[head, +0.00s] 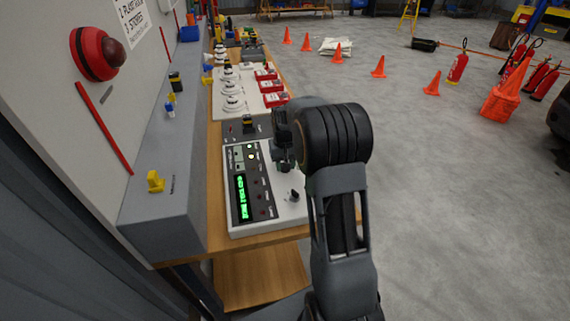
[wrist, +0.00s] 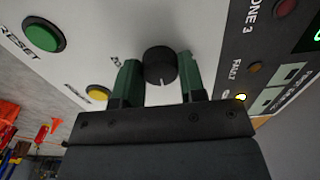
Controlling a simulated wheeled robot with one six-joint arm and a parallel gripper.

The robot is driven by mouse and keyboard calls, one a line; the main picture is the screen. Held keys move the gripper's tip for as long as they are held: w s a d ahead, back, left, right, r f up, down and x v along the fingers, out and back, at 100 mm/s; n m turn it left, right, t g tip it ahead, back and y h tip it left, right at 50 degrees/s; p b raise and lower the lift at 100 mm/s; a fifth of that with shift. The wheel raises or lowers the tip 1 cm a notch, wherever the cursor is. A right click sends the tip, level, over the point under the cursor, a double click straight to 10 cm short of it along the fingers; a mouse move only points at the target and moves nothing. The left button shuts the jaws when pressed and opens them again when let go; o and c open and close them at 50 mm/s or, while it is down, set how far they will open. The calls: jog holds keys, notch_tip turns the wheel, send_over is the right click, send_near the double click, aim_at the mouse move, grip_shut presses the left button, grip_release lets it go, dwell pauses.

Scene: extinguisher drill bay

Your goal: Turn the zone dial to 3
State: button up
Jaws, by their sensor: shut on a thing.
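The zone dial, a round black knob (wrist: 160,64) with a pale pointer line, stands on the white control panel (wrist: 200,22). In the wrist view its pointer line faces down toward the gripper body. My gripper (wrist: 157,82) has its green fingers shut on the dial, one on each side. In the head view my gripper (head: 284,164) is over the right part of the panel (head: 288,216) and hides the dial there. Most of the dial's scale markings are hidden or too small to read.
A green reset button (wrist: 43,36) and a yellow button (wrist: 99,94) sit beside the dial. The panel has a lit green display (head: 242,198) and a dark switch (head: 293,195). White stacked parts (head: 232,100) and red boxes (head: 274,98) stand farther along the bench.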

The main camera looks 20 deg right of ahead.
jog(key=o, duration=0.9)
jog(key=shift+r, duration=0.1)
notch_tip(320, 180, up, 14)
jog(key=shift+f, duration=0.15)
dwell(0.7)
jog(key=s+a+f+t, duration=0.1)
jog(key=s+a, duration=0.2)
jog(key=s, duration=0.4)
jog(key=s+a+f+n+t, duration=0.1)
jog(key=s+a, duration=0.3)
jog(key=s, duration=0.3)
jog(key=s+a+f+n+t, duration=0.1)
jog(key=s+a+t, duration=0.1)
jog(key=s, duration=0.6)
jog(key=shift+a+f, duration=0.25)
jog(key=shift+a, duration=0.65)
